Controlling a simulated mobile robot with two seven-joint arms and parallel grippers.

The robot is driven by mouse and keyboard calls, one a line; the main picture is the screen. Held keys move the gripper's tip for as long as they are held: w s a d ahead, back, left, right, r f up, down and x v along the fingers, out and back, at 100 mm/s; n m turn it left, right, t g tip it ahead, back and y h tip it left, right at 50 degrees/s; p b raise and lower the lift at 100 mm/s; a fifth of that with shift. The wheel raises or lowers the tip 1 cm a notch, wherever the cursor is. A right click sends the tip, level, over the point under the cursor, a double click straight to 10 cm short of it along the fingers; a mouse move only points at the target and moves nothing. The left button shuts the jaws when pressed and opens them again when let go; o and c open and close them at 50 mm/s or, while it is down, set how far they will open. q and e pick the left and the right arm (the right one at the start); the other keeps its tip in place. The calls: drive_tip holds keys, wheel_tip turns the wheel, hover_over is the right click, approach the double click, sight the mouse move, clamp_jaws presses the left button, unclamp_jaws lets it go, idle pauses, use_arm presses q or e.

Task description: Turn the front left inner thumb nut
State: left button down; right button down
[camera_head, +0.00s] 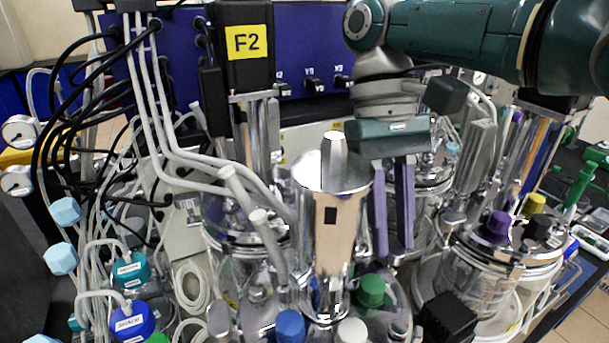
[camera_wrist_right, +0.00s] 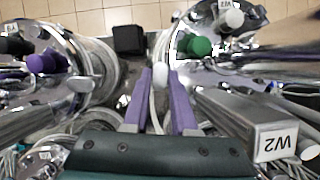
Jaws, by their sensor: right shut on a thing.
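My right gripper (camera_head: 394,248) points down between the front vessel (camera_head: 262,315) and the right-hand vessel (camera_head: 482,285) in the head view. Its two purple fingers are a small gap apart. In the right wrist view the fingertips (camera_wrist_right: 162,80) close around a small pale, rounded thumb nut (camera_wrist_right: 161,70) at the edge of the lid with the green cap (camera_wrist_right: 196,46). The nut's lower part is hidden, and I cannot tell how far it is turned. In the head view the nut cannot be made out. My left gripper is in neither view.
A tall shiny metal cylinder (camera_head: 330,225) stands left of my fingers. The green cap also shows in the head view (camera_head: 371,290). A black block (camera_head: 449,318) lies at the front right. In the wrist view the W2 motor box (camera_wrist_right: 262,128) is close to the right finger.

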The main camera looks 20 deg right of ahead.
drive_tip(key=shift+n, duration=0.6)
drive_tip(key=c, duration=0.7)
unclamp_jaws()
drive_tip(key=shift+w+r, duration=0.25)
drive_tip(key=shift+r, duration=0.05)
drive_tip(key=shift+b+v, duration=1.45)
drive_tip(key=shift+v, duration=3.15)
